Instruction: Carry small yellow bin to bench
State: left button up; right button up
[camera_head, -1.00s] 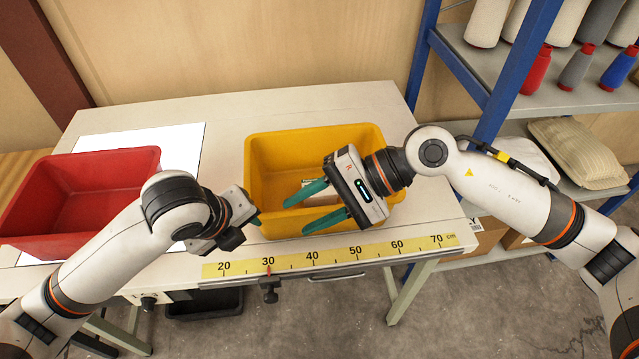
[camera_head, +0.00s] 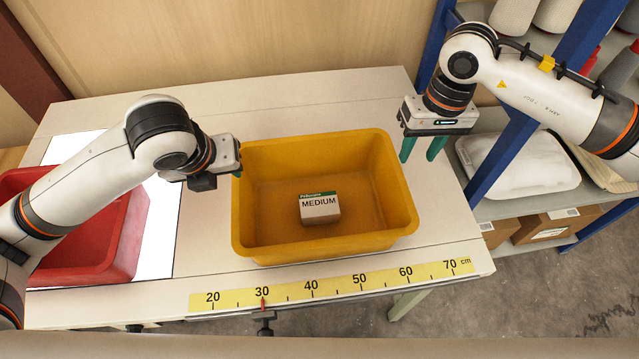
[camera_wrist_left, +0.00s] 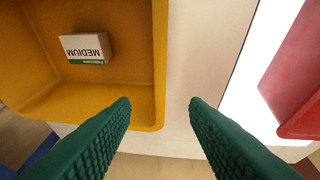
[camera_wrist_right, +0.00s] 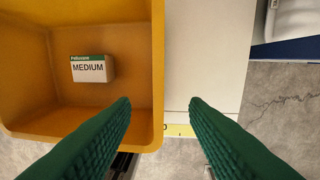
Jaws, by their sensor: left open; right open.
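The yellow bin (camera_head: 325,251) stands on the bench (camera_head: 420,85), with a small box labelled MEDIUM (camera_head: 320,208) inside. My left gripper (camera_head: 236,172) is at the bin's left wall; its fingertips are largely hidden in the head view. In the left wrist view my open green fingers (camera_wrist_left: 160,102) are just beside the bin's wall (camera_wrist_left: 158,60). My right gripper (camera_head: 422,148) is open with fingers pointing down, just right of the bin's right wall. In the right wrist view the bin's wall (camera_wrist_right: 157,70) lies near the left finger. I see neither gripper closed on the bin.
A red bin (camera_head: 125,235) stands on a white panel (camera_head: 160,220) at the left. A yellow ruler strip (camera_head: 335,287) runs along the bench's front edge. A blue-framed shelf (camera_head: 505,150) with a white bag (camera_head: 520,165) and cardboard boxes stands at the right.

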aim_at(235, 185)
pick_arm(q)
jog(key=x, duration=1.1)
jog(key=shift+s+a+f, duration=0.1)
jog(key=shift+s+f, duration=0.1)
jog(key=shift+f, duration=0.15)
pick_arm(e)
jog(key=f, duration=0.8)
jog(key=s+a+f, duration=0.1)
jog(key=f, duration=0.2)
jog(key=shift+f, duration=0.4)
pick_arm(q)
grip_shut()
pick_arm(e)
grip_shut()
jog(key=shift+r, duration=0.1)
